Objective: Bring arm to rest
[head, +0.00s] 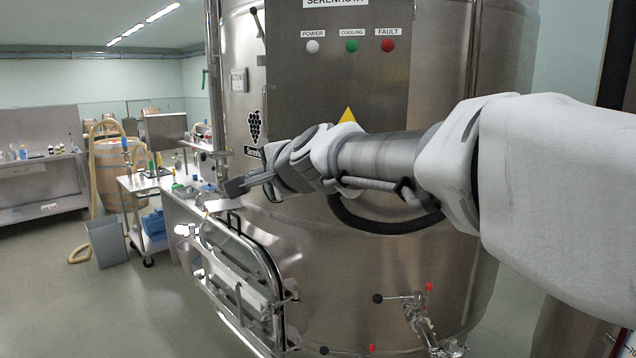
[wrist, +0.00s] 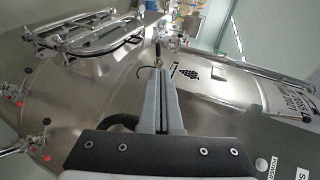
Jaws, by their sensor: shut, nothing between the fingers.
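My arm reaches from the right edge across the front of a large steel vat in the head view. My gripper (head: 248,184) is at its left end, in front of the vat and above the vat's door. In the wrist view my gripper (wrist: 160,72) points up the picture, its two fingers together with nothing between them. The steel vat (head: 345,270) fills the middle of the head view and most of the wrist view. My forearm hides part of the vat's front and part of a yellow warning sign (head: 347,115).
A control panel (head: 335,85) with three lamps is on the vat above my arm. Below are the door frame (head: 270,265) and a valve (head: 420,320). A white cart (head: 135,190), a grey bin (head: 105,242) and a barrel (head: 120,170) stand left. Floor at lower left is clear.

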